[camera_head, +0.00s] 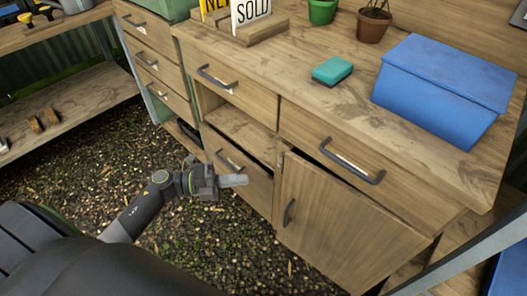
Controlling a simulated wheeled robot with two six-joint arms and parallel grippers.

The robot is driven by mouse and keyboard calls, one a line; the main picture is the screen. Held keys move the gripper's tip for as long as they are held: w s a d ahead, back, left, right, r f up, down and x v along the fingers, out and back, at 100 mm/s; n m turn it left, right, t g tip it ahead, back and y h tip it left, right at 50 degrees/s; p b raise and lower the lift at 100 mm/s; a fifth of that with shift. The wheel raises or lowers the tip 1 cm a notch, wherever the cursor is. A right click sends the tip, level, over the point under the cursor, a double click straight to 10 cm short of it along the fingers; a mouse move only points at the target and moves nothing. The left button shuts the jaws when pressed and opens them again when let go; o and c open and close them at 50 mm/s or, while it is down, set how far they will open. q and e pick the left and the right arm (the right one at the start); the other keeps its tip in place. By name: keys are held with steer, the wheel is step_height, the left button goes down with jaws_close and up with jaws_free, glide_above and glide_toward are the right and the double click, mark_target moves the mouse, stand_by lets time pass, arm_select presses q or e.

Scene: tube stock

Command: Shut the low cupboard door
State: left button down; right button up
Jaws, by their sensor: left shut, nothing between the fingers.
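The low cupboard door (345,228) is a wooden panel at the lower right of the workbench, with a dark upright handle (289,212) near its left edge. A dark gap shows along its top edge, so it seems to stand a little ajar. My left gripper (236,181) is shut and empty. It appears in front of the lower drawer, to the left of the door and its handle, with a visible gap between. My right gripper is not in view.
The lower drawer (232,168) beside the door seems slightly out. An open shelf space (238,130) lies above it. Gravel floor (215,250) lies free before the cupboard.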

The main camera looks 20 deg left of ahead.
arm_select(q)
steer(key=x, duration=0.4)
steer(key=w+x, duration=0.1)
steer(key=x, duration=0.3)
steer(key=a+x, duration=0.1)
steer(key=x, duration=0.3)
steer(key=shift+w, duration=0.4)
steer(key=shift+w+d, duration=0.1)
steer(key=shift+w, duration=0.3)
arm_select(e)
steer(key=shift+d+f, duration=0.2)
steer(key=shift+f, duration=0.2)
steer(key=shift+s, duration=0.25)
